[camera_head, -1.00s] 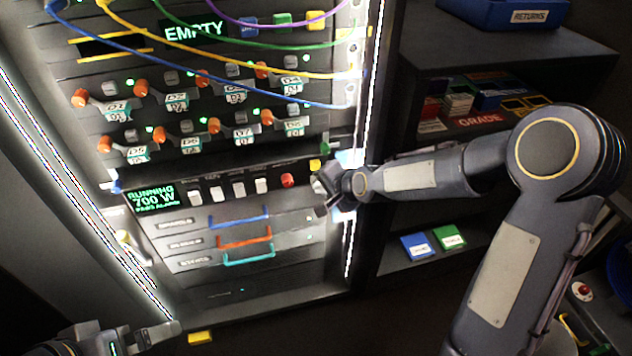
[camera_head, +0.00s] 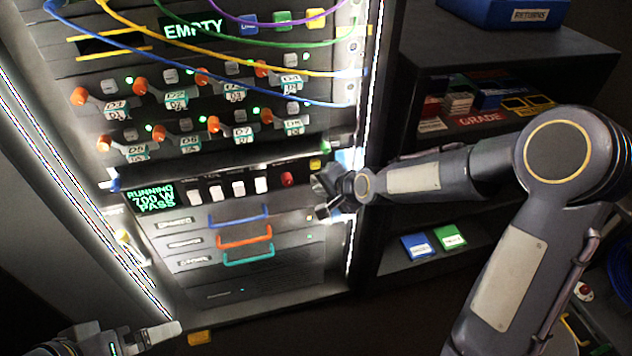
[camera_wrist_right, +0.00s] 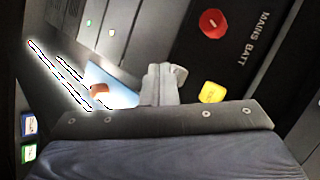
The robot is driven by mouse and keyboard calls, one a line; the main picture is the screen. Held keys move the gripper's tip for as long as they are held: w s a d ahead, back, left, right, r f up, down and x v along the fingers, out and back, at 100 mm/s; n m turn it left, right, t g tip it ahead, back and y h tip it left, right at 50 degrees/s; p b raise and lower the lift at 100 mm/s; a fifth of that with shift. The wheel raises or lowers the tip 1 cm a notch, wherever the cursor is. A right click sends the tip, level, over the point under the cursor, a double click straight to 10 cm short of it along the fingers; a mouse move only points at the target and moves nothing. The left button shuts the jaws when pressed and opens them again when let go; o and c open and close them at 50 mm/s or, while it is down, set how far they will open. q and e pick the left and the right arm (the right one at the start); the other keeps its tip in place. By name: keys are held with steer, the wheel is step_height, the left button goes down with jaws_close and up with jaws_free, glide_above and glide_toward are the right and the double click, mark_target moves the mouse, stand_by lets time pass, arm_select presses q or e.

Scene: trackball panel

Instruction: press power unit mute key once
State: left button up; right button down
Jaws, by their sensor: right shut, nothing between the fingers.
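The power unit (camera_head: 200,207) is a dark strip in the rack with a green display (camera_head: 153,198) reading RUNNING, 700 W, PASS. It carries several white switches, a red knob (camera_head: 287,179) and a small yellow key (camera_head: 315,163) at its right end. I take the yellow key for the mute key; it also shows in the right wrist view (camera_wrist_right: 212,92), its label unreadable. My right gripper (camera_head: 325,190) is shut and empty, just below and right of the key, apart from it in the wrist view. My left gripper (camera_head: 160,335) is at the lower left, away from the unit.
Drawers with blue, orange and teal handles (camera_head: 245,237) lie below the unit. Orange-knobbed levers (camera_head: 158,131) and hanging cables are above. A dark shelf (camera_head: 395,275) stands right of the rack, with blue and green boxes. A yellow block (camera_head: 200,338) lies near the left gripper.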

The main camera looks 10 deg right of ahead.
steer(key=shift+s, duration=0.3)
steer(key=s+b, duration=0.1)
steer(key=s, duration=0.3)
steer(key=shift+s+d, duration=0.1)
steer(key=shift+s, duration=0.3)
stand_by(0.7)
steer(key=s+d+r+n+g, duration=0.1)
steer(key=s+d+r+n, duration=0.15)
steer(key=s, duration=0.65)
steer(key=s+d+r+n+g, duration=0.1)
steer(key=s+r+n, duration=0.15)
steer(key=s, duration=0.55)
steer(key=s+d+r+n+g, duration=0.15)
steer(key=s+n, duration=0.25)
steer(key=s, duration=0.5)
step_height(320, 180, up, 22)
steer(key=p, duration=2.2)
